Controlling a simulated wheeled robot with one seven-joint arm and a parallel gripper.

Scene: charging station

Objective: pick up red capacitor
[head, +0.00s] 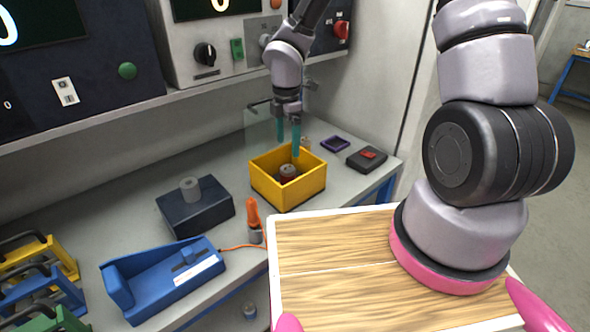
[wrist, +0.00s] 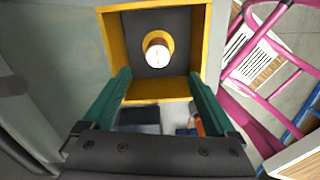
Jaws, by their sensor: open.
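The red capacitor (head: 287,171) stands upright inside the yellow box (head: 290,196) on the grey workbench, with a grey top showing above its dark red body. In the wrist view, the capacitor (wrist: 158,52) shows a pale round top and a reddish-brown side, in the middle of the box's dark floor, inside the yellow box (wrist: 153,88). My gripper (head: 289,148) points down over the box with its teal fingers apart. In the wrist view, my gripper (wrist: 152,88) is open and empty, and the capacitor is apart from both fingers.
A clear panel (head: 262,128) stands behind.

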